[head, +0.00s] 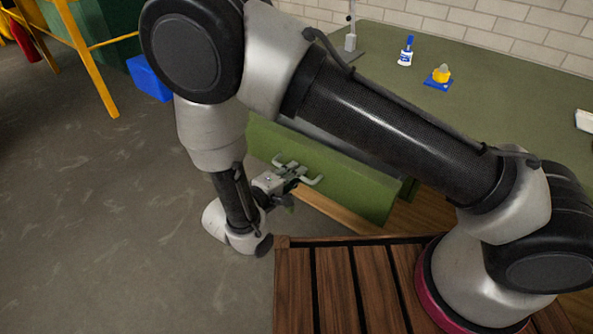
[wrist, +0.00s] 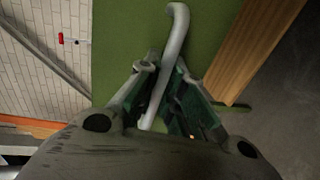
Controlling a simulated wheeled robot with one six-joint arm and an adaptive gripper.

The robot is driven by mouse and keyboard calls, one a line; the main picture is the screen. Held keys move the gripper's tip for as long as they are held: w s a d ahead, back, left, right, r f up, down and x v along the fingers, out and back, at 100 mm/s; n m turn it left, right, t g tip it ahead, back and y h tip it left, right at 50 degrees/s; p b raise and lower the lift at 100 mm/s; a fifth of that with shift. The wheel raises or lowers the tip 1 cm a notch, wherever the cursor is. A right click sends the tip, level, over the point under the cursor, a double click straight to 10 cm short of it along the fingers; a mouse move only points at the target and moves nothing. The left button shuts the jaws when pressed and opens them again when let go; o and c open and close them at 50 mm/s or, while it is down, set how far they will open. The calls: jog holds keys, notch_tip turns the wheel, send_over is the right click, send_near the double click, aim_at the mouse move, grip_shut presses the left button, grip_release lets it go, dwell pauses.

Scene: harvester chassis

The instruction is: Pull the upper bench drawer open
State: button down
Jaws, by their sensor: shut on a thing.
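The upper bench drawer (head: 350,184) has a green front and stands out from the bench in the head view, with a dark gap behind its top edge. Its pale bar handle (head: 313,181) is on the front. My gripper (head: 291,172) is at the handle, shut on it. In the wrist view the handle (wrist: 178,40) runs between the fingers of my gripper (wrist: 172,92), against the green drawer front (wrist: 120,40). The inside of the drawer is mostly hidden by my arm.
The green bench top (head: 480,125) holds a white bottle with a blue cap (head: 406,52) and a yellow item on a blue base (head: 440,75). A blue box (head: 149,78) and a yellow frame (head: 92,60) stand at the left. The grey floor (head: 90,220) is clear.

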jog(key=c, duration=1.5)
grip_release()
jog(key=v, duration=1.2)
